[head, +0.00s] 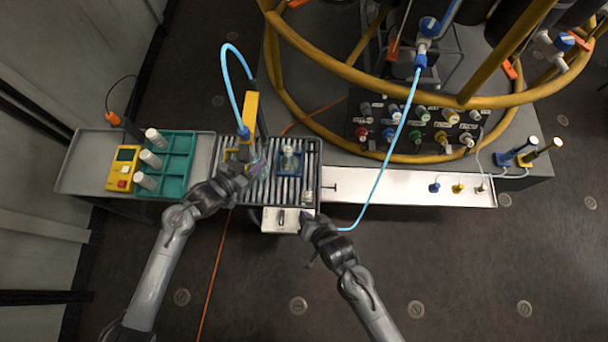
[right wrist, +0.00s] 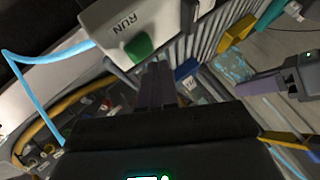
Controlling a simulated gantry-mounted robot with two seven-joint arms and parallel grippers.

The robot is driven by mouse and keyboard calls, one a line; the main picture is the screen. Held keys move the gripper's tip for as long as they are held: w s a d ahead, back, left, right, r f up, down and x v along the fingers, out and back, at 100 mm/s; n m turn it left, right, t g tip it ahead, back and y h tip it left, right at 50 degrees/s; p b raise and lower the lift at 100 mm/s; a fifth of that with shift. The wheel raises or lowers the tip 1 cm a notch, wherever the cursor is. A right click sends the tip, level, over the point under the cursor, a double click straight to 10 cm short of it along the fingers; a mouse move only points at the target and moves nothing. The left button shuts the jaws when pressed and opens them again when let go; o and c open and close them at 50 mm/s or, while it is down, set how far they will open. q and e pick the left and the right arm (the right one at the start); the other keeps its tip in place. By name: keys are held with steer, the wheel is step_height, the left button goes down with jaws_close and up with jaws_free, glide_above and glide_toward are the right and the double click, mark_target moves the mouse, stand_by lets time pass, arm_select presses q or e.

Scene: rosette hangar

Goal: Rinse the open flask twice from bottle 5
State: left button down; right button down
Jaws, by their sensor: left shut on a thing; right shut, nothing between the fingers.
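A clear flask (head: 290,160) stands in a blue holder on the roller conveyor (head: 277,192) in the head view. My left gripper (head: 246,166) is left of it, by the yellow post, shut on a small translucent thing (head: 259,166). A pale blue translucent patch (right wrist: 232,66) shows near my left gripper (right wrist: 243,86) in the right wrist view. My right gripper (head: 308,216) is shut and empty beside the control box (head: 280,219). In the right wrist view its fingers (right wrist: 157,78) are just below the green RUN button (right wrist: 138,46). I cannot read a number 5 on any bottle.
A teal rack (head: 178,155) and several white cylinders (head: 150,158) stand left, beside a yellow instrument (head: 123,168). A blue hose (head: 385,150) hangs near my right arm. A yellow ring frame (head: 400,90) rises behind. The white ledge (head: 390,187) is mostly clear.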

steer(key=shift+f, duration=0.2)
steer(key=shift+f, duration=0.25)
steer(key=shift+f, duration=0.45)
stand_by(1.8)
steer(key=shift+r, duration=0.9)
steer(key=shift+r, duration=2.5)
